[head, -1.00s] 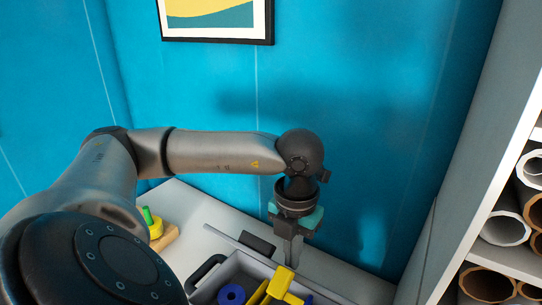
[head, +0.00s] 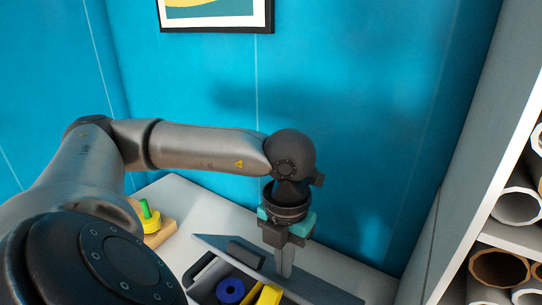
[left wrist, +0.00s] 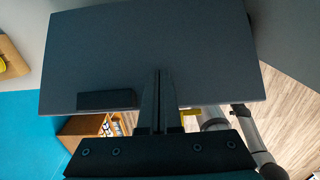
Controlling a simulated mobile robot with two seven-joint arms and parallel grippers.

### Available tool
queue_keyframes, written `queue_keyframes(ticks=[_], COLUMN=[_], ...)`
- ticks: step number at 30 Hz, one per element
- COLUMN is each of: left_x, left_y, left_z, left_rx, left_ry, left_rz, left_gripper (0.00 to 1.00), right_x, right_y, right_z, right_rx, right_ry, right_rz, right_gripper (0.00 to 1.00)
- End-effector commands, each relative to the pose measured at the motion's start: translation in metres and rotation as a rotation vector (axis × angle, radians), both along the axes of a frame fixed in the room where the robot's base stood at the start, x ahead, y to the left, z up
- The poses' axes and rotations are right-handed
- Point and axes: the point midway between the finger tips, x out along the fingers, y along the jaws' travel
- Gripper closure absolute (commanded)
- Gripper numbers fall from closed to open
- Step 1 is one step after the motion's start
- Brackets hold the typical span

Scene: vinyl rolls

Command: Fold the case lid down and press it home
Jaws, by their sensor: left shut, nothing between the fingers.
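The case (head: 204,290) stands on the pale table at the bottom of the head view, cut off by the frame edge. Its grey lid (head: 320,287) is part-way down, tilted, with its broad face and a dark block (head: 247,254) showing. The lid (left wrist: 150,50) fills the upper wrist view as a dark panel. My left gripper (head: 284,272) is shut and empty, pointing down, with its fingertips overlapping the lid's face. In the wrist view its fingers (left wrist: 163,78) lie together against the panel; contact is hard to tell. My right gripper is not in view.
A blue roll (head: 231,290) and a yellow item (head: 268,296) lie in the case. A wooden block with a yellow and green piece (head: 151,221) stands at the table's back left. A blue wall is behind; shelves of rolls (head: 500,268) stand at right.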

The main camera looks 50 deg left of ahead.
Motion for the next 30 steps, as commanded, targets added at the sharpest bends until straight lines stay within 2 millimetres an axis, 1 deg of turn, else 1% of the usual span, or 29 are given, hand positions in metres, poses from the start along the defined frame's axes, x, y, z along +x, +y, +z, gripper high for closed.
queue_keyframes(ticks=[1, 16, 26, 30], left_x=[-0.003, -0.027, -0.026, -0.025], left_y=[-0.001, -0.009, -0.009, -0.009], left_z=[-0.004, -0.02, -0.016, -0.008], left_rx=[0.001, 0.001, 0.0, -0.001], left_ry=[-0.001, -0.001, -0.001, -0.001], left_rz=[-0.001, -0.001, -0.001, -0.001], left_gripper=[1.0, 1.0, 1.0, 1.0], right_x=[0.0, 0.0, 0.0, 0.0], right_y=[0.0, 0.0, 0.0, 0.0], right_z=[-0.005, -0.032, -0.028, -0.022], right_rx=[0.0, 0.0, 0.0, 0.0], right_ry=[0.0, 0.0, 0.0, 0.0], right_rz=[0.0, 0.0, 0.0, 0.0], right_gripper=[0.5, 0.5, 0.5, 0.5])
